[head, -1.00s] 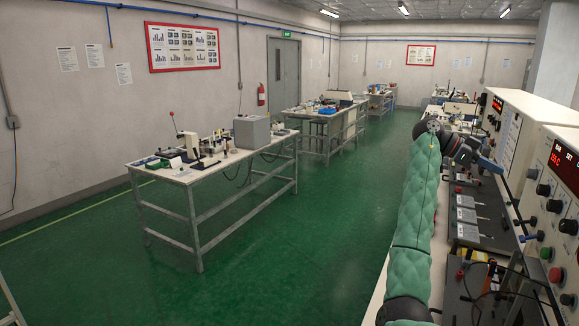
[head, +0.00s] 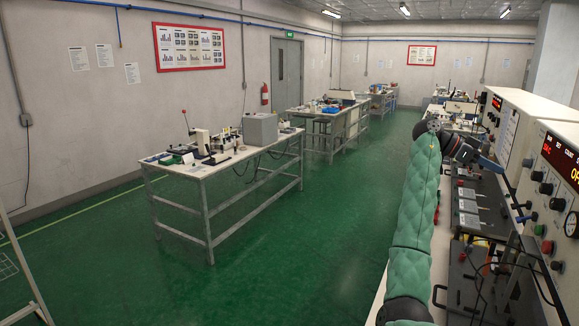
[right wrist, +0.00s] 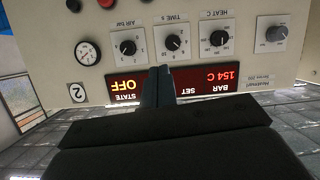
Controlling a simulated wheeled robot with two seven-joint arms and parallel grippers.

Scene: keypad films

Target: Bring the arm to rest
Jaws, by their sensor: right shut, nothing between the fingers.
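My right arm (head: 415,205), in a green quilted sleeve, reaches forward on the right of the head view. My right gripper (head: 492,165) is at its far end, in front of the white control panels. In the right wrist view the dark fingers of my right gripper (right wrist: 158,86) are together and empty. They overlap an upside-down panel (right wrist: 195,40) with a red "154 C" readout (right wrist: 212,80) and a yellow "OFF" readout (right wrist: 125,85); whether they touch it I cannot tell. My left gripper is not in view.
Panels with knobs (head: 553,190) stand close along the right edge. Trays and tools (head: 468,205) lie on the bench beside the arm. A metal work table (head: 225,170) stands at left. The green floor (head: 320,235) between is clear.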

